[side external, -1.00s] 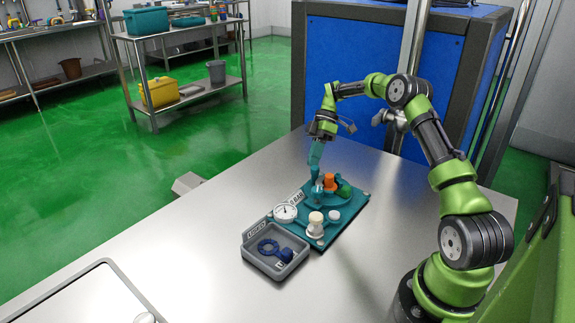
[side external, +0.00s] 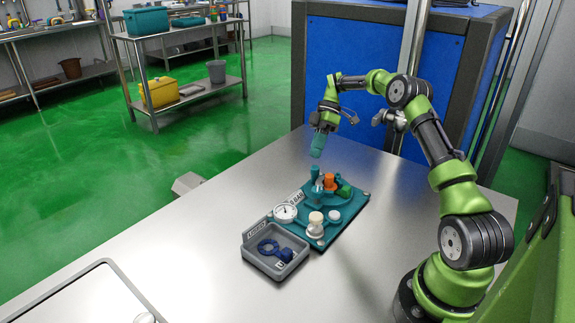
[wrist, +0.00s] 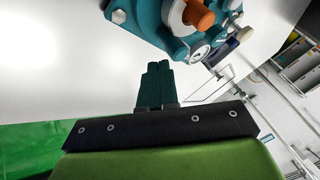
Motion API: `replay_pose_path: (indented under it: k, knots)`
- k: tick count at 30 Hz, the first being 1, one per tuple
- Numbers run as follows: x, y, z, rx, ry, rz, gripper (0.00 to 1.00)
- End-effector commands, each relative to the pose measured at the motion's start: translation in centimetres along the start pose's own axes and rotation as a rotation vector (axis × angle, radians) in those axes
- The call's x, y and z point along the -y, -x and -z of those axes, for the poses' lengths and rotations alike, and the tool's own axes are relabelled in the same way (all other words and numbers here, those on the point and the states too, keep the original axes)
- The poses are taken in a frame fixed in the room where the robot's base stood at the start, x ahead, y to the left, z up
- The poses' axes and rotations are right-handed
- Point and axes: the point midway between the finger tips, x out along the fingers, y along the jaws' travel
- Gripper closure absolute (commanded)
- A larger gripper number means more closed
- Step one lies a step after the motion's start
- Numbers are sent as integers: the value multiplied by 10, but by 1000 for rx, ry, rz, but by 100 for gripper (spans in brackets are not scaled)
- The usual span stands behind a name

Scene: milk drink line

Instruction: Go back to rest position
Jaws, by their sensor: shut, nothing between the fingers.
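My gripper (side external: 317,151) is shut and empty, with its teal fingers together. It hangs above the steel table, apart from and behind the teal fixture board (side external: 349,213). The board carries an orange knob (side external: 330,182), a green part (side external: 344,191), a white round gauge (side external: 285,213) and a cream knob (side external: 316,220). In the wrist view the closed fingers (wrist: 158,75) point toward the fixture, with the orange knob (wrist: 198,14) and the gauge (wrist: 199,52) beyond them.
A grey labelled bin (side external: 277,266) holding a blue ring-shaped part (side external: 268,246) stands in front of the board. A tray-like lid (side external: 75,297) lies at the table's front left. A blue cabinet (side external: 385,85) stands behind the table.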

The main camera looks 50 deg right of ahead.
Motion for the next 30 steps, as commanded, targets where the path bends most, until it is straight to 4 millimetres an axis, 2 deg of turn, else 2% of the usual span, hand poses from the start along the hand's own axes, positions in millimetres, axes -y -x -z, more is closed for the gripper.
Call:
replay_pose_path:
  k: [6,13,18,23,26,30]
  knots:
    - [-1,29,0,2,1,-1,100]
    - [0,44,0,0,-2,0,100]
    - [-5,46,-4,19,-109,-24,100]
    - [-10,23,-16,74,-353,-44,100]
    - [0,18,-4,122,-502,-100,100]
    - [31,16,29,166,-699,-230,100]
